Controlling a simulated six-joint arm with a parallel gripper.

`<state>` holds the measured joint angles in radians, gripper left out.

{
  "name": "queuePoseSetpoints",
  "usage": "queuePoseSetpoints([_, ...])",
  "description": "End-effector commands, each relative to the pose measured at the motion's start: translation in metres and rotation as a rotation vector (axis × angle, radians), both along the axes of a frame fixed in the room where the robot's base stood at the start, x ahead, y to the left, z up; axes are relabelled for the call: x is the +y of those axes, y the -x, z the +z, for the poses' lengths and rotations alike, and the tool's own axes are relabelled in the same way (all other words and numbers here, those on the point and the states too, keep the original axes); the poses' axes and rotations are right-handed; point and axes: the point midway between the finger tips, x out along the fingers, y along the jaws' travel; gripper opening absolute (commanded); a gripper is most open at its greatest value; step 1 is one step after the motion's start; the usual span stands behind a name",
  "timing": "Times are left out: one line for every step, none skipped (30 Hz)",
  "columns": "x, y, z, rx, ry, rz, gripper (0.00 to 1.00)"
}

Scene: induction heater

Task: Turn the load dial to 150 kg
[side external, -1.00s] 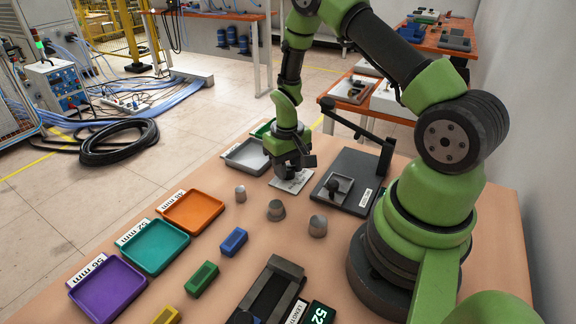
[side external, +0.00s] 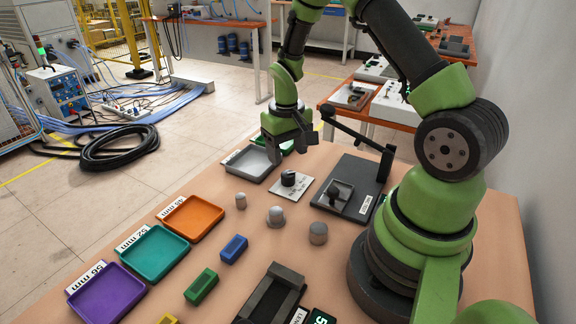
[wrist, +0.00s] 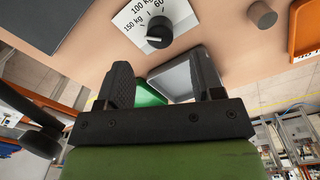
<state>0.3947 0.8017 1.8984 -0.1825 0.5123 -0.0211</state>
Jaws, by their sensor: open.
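The load dial is a dark round knob (side external: 288,178) on a white scale plate (side external: 297,190) on the table. In the wrist view the knob (wrist: 159,36) shows a white pointer line aimed left, near the side of the "150 kg" label. "100 kg" and "60" are printed further round the plate (wrist: 128,20). I cannot tell whether the pointer lines up exactly with a mark. My gripper (side external: 289,148) is open and empty, above and behind the dial, apart from it. Its two spread fingers (wrist: 163,78) show in the wrist view.
A dark grey device (side external: 357,172) with a raised lever arm stands right of the dial. A grey tray (side external: 243,165) lies to its left, with a green tray partly hidden behind my gripper. Several metal cylinders (side external: 276,216) stand in front. Orange, teal and purple trays line the left edge.

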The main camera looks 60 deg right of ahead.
Motion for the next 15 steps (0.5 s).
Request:
queuePoseSetpoints([0.0,-0.001,0.01,-0.004,0.002,0.0,0.61])
queuePoseSetpoints([0.0,0.0,0.014,-0.004,0.002,0.0,0.61])
queuePoseSetpoints([0.0,-0.001,0.02,-0.004,0.002,0.001,0.61])
queuePoseSetpoints([0.0,-0.001,0.024,-0.004,0.002,0.001,0.61])
queuePoseSetpoints([0.001,-0.001,0.026,-0.003,0.001,0.0,0.61])
queuePoseSetpoints([0.001,-0.001,0.03,-0.002,0.001,0.0,0.61])
queuePoseSetpoints([0.001,-0.001,0.032,-0.002,0.001,0.0,0.61])
queuePoseSetpoints([0.001,0.0,0.033,-0.001,0.0,0.0,0.61])
queuePoseSetpoints([0.001,0.0,0.034,0.0,0.0,0.001,0.61])
queuePoseSetpoints([0.001,0.0,0.035,0.0,0.0,0.001,0.61])
queuePoseSetpoints([0.001,0.0,0.035,0.001,0.0,0.001,0.61])
queuePoseSetpoints([0.001,0.0,0.035,0.001,0.0,0.001,0.61])
queuePoseSetpoints([0.001,0.0,0.035,0.001,0.0,0.001,0.61])
queuePoseSetpoints([0.001,0.0,0.035,0.001,0.0,0.001,0.61])
queuePoseSetpoints([0.001,0.0,0.035,0.001,0.0,0.001,0.61])
